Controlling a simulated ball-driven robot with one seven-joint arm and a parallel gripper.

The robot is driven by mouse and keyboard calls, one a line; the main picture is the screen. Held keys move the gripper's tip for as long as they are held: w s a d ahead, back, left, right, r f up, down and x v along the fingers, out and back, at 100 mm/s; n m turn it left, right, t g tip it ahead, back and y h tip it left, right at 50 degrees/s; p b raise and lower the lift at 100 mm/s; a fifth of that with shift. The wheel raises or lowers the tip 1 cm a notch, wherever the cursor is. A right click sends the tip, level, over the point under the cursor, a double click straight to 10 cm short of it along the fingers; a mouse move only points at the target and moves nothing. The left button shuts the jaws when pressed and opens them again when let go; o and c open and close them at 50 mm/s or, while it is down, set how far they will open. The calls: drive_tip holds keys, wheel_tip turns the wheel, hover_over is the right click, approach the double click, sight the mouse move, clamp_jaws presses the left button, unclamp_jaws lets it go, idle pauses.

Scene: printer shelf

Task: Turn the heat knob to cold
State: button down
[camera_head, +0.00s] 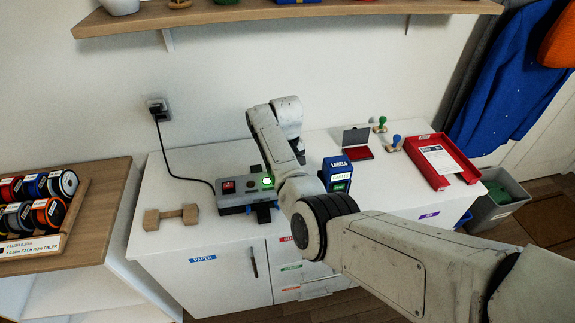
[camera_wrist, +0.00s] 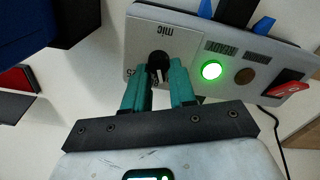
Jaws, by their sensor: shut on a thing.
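The heat knob (camera_wrist: 158,62) is a small round black dial with a white pointer mark, on the light panel of a grey machine (camera_wrist: 193,22) in the wrist view. The pointer faces down in that picture, toward my gripper. The lettering around the knob is partly hidden and hard to read. My gripper (camera_wrist: 159,80) has teal fingers, one on each side of the knob, shut on it. In the head view the machine (camera_head: 235,203) stands on the white cabinet top, and my arm hides the knob and fingertips.
The machine has a lit green lamp (camera_wrist: 211,71), a dark brown button (camera_wrist: 245,76) and a red switch (camera_wrist: 288,89). A blue labels box (camera_head: 338,172) stands right of my arm. A red tray (camera_head: 440,160) is farther right.

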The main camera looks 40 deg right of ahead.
drive_tip(key=n+p, duration=0.1)
drive_tip(key=n, duration=0.2)
drive_tip(key=shift+a+r+n, duration=0.1)
drive_tip(key=shift+r+n, duration=0.05)
drive_tip(key=shift+n, duration=0.25)
drive_tip(key=shift+a+n+p, duration=0.15)
drive_tip(key=shift+n+p, duration=0.5)
drive_tip(key=shift+n, duration=1.15)
drive_tip(key=shift+w, duration=0.1)
drive_tip(key=c, duration=0.9)
unclamp_jaws()
drive_tip(key=shift+c, duration=0.2)
wheel_tip(320, 180, up, 11)
drive_tip(key=b, duration=0.1)
drive_tip(key=shift+f, duration=0.2)
drive_tip(key=shift+f, duration=0.1)
